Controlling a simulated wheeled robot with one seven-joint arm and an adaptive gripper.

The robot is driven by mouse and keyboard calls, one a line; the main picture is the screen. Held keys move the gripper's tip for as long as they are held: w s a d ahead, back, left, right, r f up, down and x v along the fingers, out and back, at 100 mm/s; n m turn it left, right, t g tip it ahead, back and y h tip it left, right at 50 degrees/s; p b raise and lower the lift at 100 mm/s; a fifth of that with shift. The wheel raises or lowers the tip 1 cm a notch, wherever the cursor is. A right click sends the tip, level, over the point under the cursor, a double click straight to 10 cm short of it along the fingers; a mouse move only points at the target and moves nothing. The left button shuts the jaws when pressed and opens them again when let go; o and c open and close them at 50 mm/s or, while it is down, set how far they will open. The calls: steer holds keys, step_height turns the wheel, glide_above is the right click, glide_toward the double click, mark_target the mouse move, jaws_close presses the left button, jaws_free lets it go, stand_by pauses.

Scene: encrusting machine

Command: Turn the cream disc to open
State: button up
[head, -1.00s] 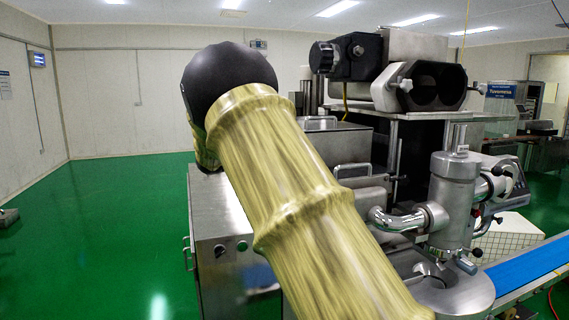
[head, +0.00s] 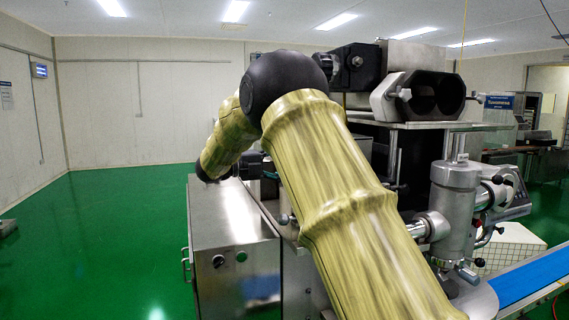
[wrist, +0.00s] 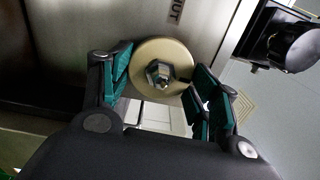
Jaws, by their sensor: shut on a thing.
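The cream disc (wrist: 172,47) shows in the upper middle of the wrist view, against a metal panel. It is round, with a metal hex nut (wrist: 158,73) at its centre. My gripper (wrist: 160,86) has its green-padded fingers on the left and right sides of the disc, shut on its rim. In the head view my gripper (head: 258,166) is mostly hidden behind my arm, close to the machine's metal cabinet top. The disc is hidden in the head view.
The steel machine cabinet (head: 232,230) stands below my arm. A vertical metal cylinder (head: 452,205) and a blue conveyor belt (head: 528,282) are to the right. A dark twin-opening unit (head: 425,95) sits above. Green floor (head: 110,240) is open on the left.

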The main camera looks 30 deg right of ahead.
steer(key=shift+n, duration=0.4)
steer(key=shift+c, duration=0.2)
steer(key=o, duration=1.1)
steer(key=shift+c, duration=0.2)
steer(key=shift+a, duration=0.1)
steer(key=v, duration=1.1)
steer(key=shift+a, duration=0.35)
steer(key=shift+w, duration=0.1)
